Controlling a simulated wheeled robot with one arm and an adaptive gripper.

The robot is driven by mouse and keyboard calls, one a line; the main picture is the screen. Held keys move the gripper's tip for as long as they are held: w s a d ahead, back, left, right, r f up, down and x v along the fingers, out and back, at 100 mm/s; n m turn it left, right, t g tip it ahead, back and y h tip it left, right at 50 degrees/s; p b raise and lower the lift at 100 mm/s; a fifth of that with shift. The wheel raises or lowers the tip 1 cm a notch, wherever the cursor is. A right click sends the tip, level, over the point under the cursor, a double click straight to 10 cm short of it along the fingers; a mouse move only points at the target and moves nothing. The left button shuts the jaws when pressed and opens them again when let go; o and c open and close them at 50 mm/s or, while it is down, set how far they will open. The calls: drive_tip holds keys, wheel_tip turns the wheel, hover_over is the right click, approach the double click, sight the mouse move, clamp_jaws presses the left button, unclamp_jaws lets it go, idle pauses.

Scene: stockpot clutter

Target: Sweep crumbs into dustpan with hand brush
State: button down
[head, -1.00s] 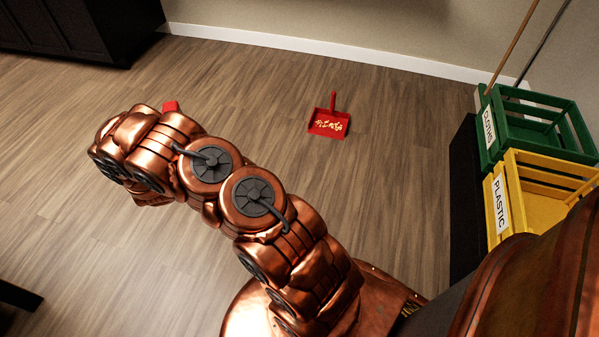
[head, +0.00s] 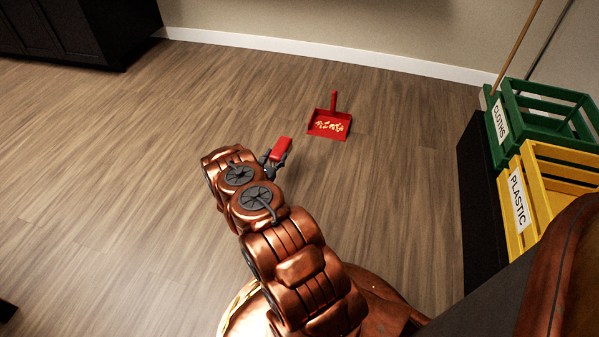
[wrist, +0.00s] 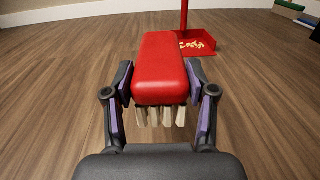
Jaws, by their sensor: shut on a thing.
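My gripper (wrist: 160,110) is shut on the red hand brush (wrist: 161,68), whose pale bristles point down in the wrist view. In the head view the brush (head: 282,147) is at the end of my gripper (head: 272,160), left of and nearer than the dustpan. The red dustpan (head: 343,131) lies on the floor with its handle pointing away. Yellow crumbs (head: 328,125) lie in the pan. The dustpan (wrist: 207,52) also shows beyond the brush in the wrist view, partly hidden by it, with crumbs (wrist: 192,43) in it. I see no crumbs on the floor.
At the right stand a green crate (head: 545,110) marked CLOTHS and a yellow crate (head: 530,165) marked PLASTIC, beside a dark block. A black cabinet (head: 85,35) stands at the back left. The wooden floor around the dustpan is clear.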

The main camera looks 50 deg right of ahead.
drive_tip(key=s+d+f+b, duration=0.1)
drive_tip(key=s+f+b, duration=0.1)
drive_tip(key=f, duration=0.1)
drive_tip(key=s+d+f+m+g+b, duration=0.1)
drive_tip(key=s+d+f+b, duration=0.1)
drive_tip(key=s+f, duration=0.1)
drive_tip(key=s+d+f+g+b, duration=0.1)
drive_tip(key=s+d+f+b, duration=0.1)
drive_tip(key=f, duration=0.3)
drive_tip(key=shift+s+f+b, duration=0.1)
drive_tip(key=shift+s+b, duration=0.3)
drive_tip(key=shift+b, duration=0.05)
drive_tip(key=shift+s+d+p, duration=0.1)
drive_tip(key=shift+s+p, duration=0.1)
drive_tip(key=shift+p, duration=0.25)
drive_tip(key=shift+s+d+p, duration=0.25)
drive_tip(key=shift+s+p, duration=0.4)
drive_tip(key=shift+p, duration=0.25)
drive_tip(key=shift+s+d+f+p, duration=0.1)
drive_tip(key=shift+s+d+p, duration=0.2)
drive_tip(key=shift+s, duration=0.35)
